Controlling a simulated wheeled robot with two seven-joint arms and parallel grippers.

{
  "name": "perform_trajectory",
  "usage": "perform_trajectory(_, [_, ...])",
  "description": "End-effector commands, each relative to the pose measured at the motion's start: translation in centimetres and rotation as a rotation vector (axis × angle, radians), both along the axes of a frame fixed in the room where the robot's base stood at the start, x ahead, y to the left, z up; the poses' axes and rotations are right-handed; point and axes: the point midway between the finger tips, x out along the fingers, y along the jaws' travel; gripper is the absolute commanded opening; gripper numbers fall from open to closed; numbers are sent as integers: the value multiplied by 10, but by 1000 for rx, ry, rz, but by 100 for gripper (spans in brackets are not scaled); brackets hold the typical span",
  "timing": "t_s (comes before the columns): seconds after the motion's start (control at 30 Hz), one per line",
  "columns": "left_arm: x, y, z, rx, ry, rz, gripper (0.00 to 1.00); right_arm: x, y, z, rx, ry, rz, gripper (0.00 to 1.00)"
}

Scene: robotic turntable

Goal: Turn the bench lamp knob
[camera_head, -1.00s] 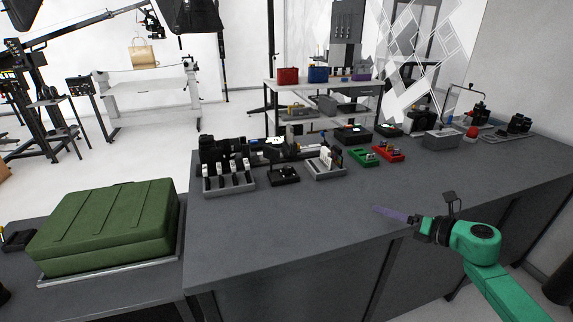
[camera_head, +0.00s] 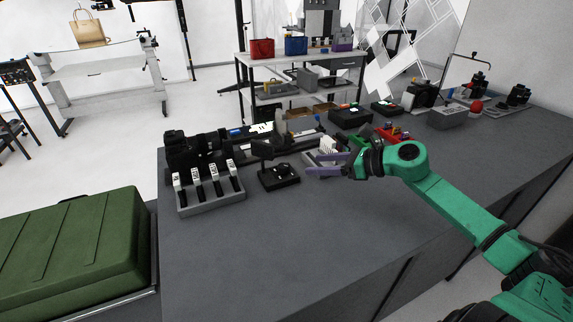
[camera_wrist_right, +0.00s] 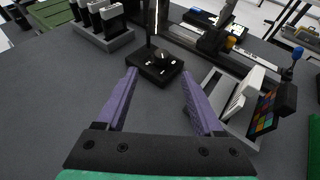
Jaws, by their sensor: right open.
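The bench lamp (camera_head: 279,177) is a small black box with a dark upright post, standing on the grey bench. It also shows in the right wrist view (camera_wrist_right: 153,72), where its top carries a small dark knob (camera_wrist_right: 163,56) with pale marks around it. My right gripper (camera_head: 308,165) is open and empty, its purple fingers pointing left towards the lamp from the right. In the right wrist view the fingers (camera_wrist_right: 158,78) spread apart on either side of the lamp base, in front of it and not closed on it. My left gripper is not in view.
A grey rack with several white-topped black switches (camera_head: 211,195) stands left of the lamp. A grey tray with white plates (camera_wrist_right: 235,95) stands to the right. A long black rail device is behind. A green case (camera_head: 75,250) lies at the left. The front of the bench is clear.

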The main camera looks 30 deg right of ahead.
Motion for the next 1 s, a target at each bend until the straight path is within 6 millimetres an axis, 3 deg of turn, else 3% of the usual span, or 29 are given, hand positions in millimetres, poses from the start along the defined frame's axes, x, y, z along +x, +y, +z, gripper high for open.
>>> perform_trajectory(0.13, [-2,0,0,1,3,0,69,20,11,-7,0,-5,-4,69])
perform_trajectory(0.4, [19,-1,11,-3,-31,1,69,52,31,-21,4,-5,-7,69])
perform_trajectory(0.6, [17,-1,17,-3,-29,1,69,76,47,-34,2,-2,-6,69])
perform_trajectory(0.93, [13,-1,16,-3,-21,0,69,81,52,-40,-2,0,-2,69])
perform_trajectory(1.0, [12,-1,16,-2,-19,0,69,81,52,-40,-2,0,-3,42])
